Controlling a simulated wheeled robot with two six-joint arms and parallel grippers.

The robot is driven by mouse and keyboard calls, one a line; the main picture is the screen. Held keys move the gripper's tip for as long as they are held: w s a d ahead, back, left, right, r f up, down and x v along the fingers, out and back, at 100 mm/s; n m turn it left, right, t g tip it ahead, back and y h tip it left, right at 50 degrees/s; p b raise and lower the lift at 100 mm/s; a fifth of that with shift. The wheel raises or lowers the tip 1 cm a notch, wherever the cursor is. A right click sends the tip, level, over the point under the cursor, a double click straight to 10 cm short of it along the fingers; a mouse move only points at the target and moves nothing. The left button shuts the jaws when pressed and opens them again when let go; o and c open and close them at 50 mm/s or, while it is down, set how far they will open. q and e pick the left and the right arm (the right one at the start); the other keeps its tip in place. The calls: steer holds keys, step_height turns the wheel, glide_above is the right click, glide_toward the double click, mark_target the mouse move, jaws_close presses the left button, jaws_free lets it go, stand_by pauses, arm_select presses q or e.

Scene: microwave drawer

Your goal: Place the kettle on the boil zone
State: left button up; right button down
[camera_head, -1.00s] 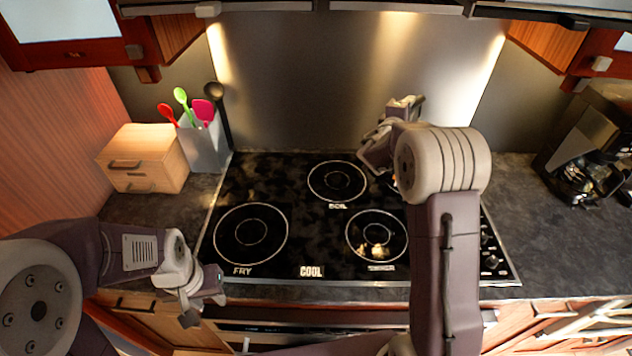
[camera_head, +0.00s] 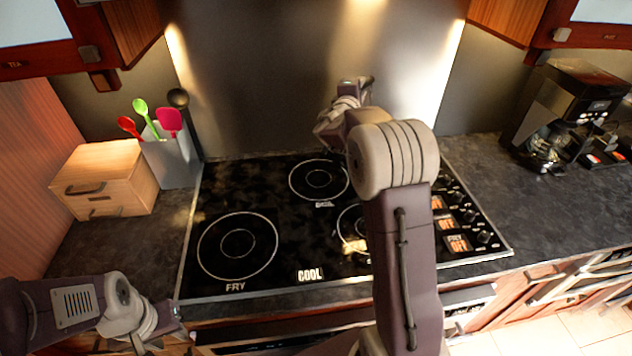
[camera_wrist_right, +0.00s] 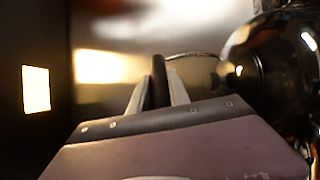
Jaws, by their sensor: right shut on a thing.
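The boil zone (camera_head: 320,180) is the ringed burner at the back of the black cooktop; its visible part is bare. The kettle (camera_wrist_right: 275,70) shows only in the right wrist view, as a glossy dark rounded body at the right edge, with a thin curved handle (camera_wrist_right: 192,54) reaching left. My right gripper (camera_wrist_right: 158,82) is shut at the left end of this handle. In the head view my right arm hides the kettle, and its wrist stands behind and right of the boil zone. My left gripper (camera_head: 172,318) is low at the left, off the cooktop; its jaws are unclear.
The fry zone (camera_head: 238,248) is bare. A wooden box (camera_head: 105,180) and a utensil holder (camera_head: 172,160) stand left of the cooktop. A coffee maker (camera_head: 562,115) stands at the right. The steel backsplash (camera_head: 270,80) is close behind my right wrist.

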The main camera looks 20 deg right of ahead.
steer(key=shift+s+d, duration=0.2)
steer(key=shift+d, duration=0.25)
steer(key=shift+w+a, duration=0.2)
steer(key=shift+a, duration=0.2)
steer(key=w+a+f+p, duration=0.4)
steer(key=a+f+p, duration=0.1)
steer(key=a+f, duration=0.5)
steer(key=shift+w+f+p, duration=0.25)
steer(key=shift+f+p, duration=0.15)
steer(key=shift+f, duration=0.05)
steer(key=shift+a, duration=0.1)
steer(key=shift+s+f, duration=0.1)
steer(key=c, duration=1.2)
jaws_free()
steer(key=shift+f, duration=0.15)
steer(key=shift+c, duration=0.2)
steer(key=shift+s, duration=0.1)
